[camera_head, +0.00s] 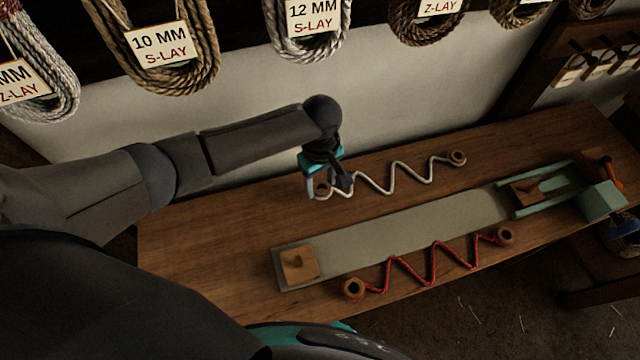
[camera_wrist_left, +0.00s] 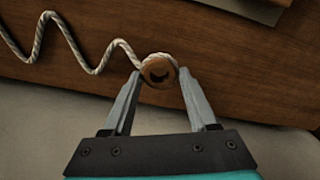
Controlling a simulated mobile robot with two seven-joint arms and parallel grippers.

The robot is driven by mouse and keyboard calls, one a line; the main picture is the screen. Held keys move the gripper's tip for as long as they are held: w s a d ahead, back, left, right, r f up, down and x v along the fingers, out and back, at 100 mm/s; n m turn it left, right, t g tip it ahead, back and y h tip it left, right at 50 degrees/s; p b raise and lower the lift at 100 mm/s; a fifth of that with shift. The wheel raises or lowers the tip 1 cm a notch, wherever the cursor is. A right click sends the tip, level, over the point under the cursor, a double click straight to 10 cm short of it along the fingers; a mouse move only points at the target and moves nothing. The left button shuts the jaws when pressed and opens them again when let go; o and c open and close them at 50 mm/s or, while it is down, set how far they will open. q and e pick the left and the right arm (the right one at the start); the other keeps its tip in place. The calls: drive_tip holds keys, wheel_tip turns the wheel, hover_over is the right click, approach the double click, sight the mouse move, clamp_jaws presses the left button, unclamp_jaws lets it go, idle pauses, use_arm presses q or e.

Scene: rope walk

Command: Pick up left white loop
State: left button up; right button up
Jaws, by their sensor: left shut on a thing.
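A white zigzag rope (camera_head: 385,178) lies at the back of the wooden bench, with a brown ringed loop at each end. Its left loop (camera_head: 322,190) is at my left gripper (camera_head: 328,191), which points down at it. In the left wrist view, the left white loop (camera_wrist_left: 158,70) sits between the fingertips of my left gripper (camera_wrist_left: 158,85), which is shut on it. The right white loop (camera_head: 457,158) lies free on the bench. My right gripper is not in view.
A red zigzag rope (camera_head: 435,262) with brown end loops lies at the bench's front. Between the ropes is a long pale board (camera_head: 400,232) with a wooden block (camera_head: 298,264) at its left and a green slide fixture (camera_head: 602,201) at its right. Rope coils hang behind.

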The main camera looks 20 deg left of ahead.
use_arm(q)
drive_tip(key=s+d+r+p, duration=0.1)
drive_tip(key=s+d, duration=0.2)
drive_tip(key=s, duration=0.2)
drive_tip(key=s+d+r+p, duration=0.1)
drive_tip(key=s+d, duration=0.3)
drive_tip(key=s, duration=0.1)
drive_tip(key=s+d+r, duration=0.2)
drive_tip(key=s+d, duration=0.1)
drive_tip(key=s, duration=0.2)
drive_tip(key=shift+s+d+p, duration=0.2)
drive_tip(key=shift+p, duration=0.2)
drive_tip(key=shift+s+d+r+p, duration=0.15)
drive_tip(key=shift+s+d+p, duration=0.2)
drive_tip(key=shift+p, duration=0.5)
drive_tip(key=shift+a, duration=0.15)
